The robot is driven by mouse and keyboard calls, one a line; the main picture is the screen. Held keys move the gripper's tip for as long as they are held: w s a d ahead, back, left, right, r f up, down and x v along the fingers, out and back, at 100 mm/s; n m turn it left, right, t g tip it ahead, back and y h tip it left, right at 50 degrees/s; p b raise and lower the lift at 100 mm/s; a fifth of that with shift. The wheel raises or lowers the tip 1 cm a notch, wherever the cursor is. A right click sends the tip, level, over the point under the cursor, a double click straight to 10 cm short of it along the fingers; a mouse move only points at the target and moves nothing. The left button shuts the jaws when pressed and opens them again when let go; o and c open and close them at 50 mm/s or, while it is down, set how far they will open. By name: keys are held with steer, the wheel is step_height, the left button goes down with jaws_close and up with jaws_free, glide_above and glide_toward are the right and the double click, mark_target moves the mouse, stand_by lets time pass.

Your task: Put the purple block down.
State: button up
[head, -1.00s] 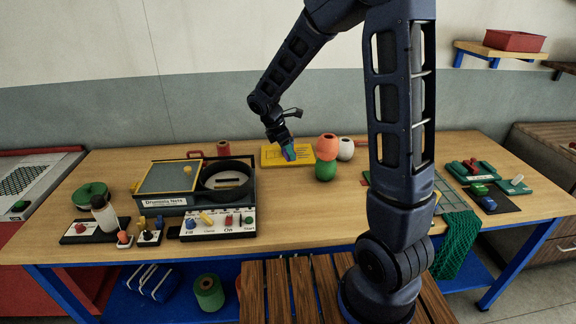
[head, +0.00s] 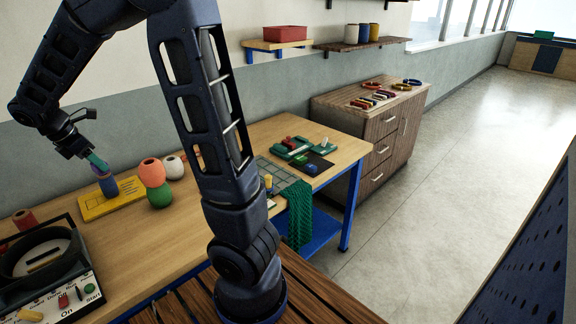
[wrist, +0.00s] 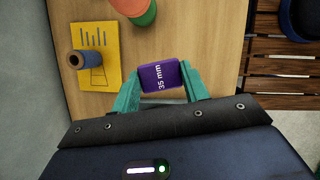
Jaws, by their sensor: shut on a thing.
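The purple block (wrist: 166,81), marked "35 mm", is between the two teal fingertips of my gripper (wrist: 160,88) in the wrist view. Both fingers touch its sides, so the gripper is shut on it. Bare wooden tabletop (wrist: 195,40) shows around and beyond the block; I cannot tell the gap beneath it. In the head view my gripper (head: 98,163) is at the left, by the yellow board (head: 122,195). The block cannot be made out clearly there.
A blue spool (wrist: 88,60) stands on the yellow board, left of the block in the wrist view. An orange spool (head: 152,172) sits on a green one (head: 160,197), with a white spool (head: 173,166) behind. A green net (head: 298,215) hangs over the table's front edge.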

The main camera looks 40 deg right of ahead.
steer(key=w+d+m+g, duration=0.1)
steer(key=w+d+m, duration=0.2)
steer(key=d, duration=0.9)
steer(key=w+d+m+g, duration=0.1)
steer(key=w+d+m, duration=0.25)
steer(key=d, duration=0.75)
steer(key=w+d+m+g, duration=0.1)
steer(key=w+d+m, duration=0.25)
steer(key=d, duration=0.85)
steer(key=s+d+m+g+y, duration=0.1)
steer(key=s+d+m, duration=0.15)
steer(key=d, duration=1.35)
steer(key=s+d+m+g+y, duration=0.15)
steer(key=s+d+m, duration=0.25)
steer(key=s+d, duration=1.05)
steer(key=s+d+m+y, duration=0.2)
steer(key=s+d+m, duration=0.2)
steer(key=s+d, duration=1)
steer(key=w+f, duration=0.1)
steer(key=f, duration=0.5)
steer(key=w+d+f, duration=0.1)
steer(key=f, duration=0.6)
steer(key=w+d+f, duration=0.1)
steer(key=f, duration=0.6)
steer(key=shift+d+f, duration=0.2)
steer(key=shift+d, duration=0.05)
steer(key=shift+f, duration=2.5)
steer(key=shift+f, duration=0.15)
